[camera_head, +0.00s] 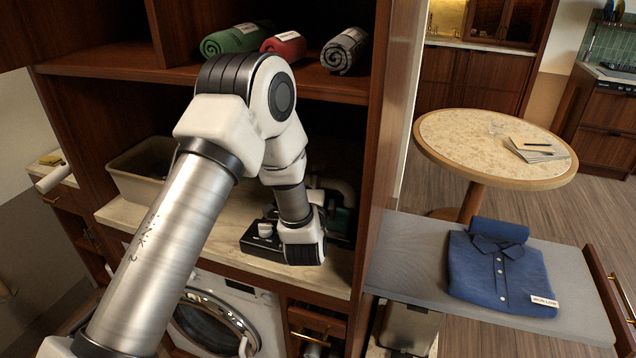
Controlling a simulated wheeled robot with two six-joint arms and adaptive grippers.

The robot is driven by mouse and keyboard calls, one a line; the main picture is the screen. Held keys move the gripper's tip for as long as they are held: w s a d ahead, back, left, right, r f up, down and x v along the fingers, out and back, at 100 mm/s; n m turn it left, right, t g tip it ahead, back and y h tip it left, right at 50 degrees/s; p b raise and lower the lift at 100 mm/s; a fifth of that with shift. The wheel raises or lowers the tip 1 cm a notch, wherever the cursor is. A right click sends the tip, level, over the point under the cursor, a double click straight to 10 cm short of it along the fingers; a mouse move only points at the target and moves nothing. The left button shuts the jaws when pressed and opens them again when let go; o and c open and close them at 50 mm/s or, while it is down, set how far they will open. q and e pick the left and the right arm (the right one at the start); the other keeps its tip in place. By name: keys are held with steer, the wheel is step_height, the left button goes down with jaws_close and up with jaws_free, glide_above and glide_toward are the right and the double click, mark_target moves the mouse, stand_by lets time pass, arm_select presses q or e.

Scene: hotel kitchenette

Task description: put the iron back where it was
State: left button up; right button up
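My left arm comes in from the left and reaches into the cabinet niche, its wrist low over the pale counter (215,235). My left gripper (318,208) is mostly hidden behind the wrist, so its fingers cannot be made out. A dark teal thing (343,222), perhaps the iron, shows just right of the wrist at the back right of the niche. The wrist hides most of it, and I cannot tell whether the gripper touches it. My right gripper is not in view.
A beige bin (142,168) stands at the counter's left. Rolled towels (283,46) lie on the shelf above. A washing machine (222,308) is below. At right, a grey ironing board (410,255) carries a folded blue shirt (498,272); a round table (455,150) stands behind.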

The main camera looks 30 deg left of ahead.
arm_select(q)
steer(key=shift+r, duration=0.15)
steer(key=shift+s+d, duration=0.1)
steer(key=shift+s, duration=0.15)
steer(key=b+v, duration=0.3)
steer(key=v, duration=0.8)
steer(key=shift+s, duration=0.2)
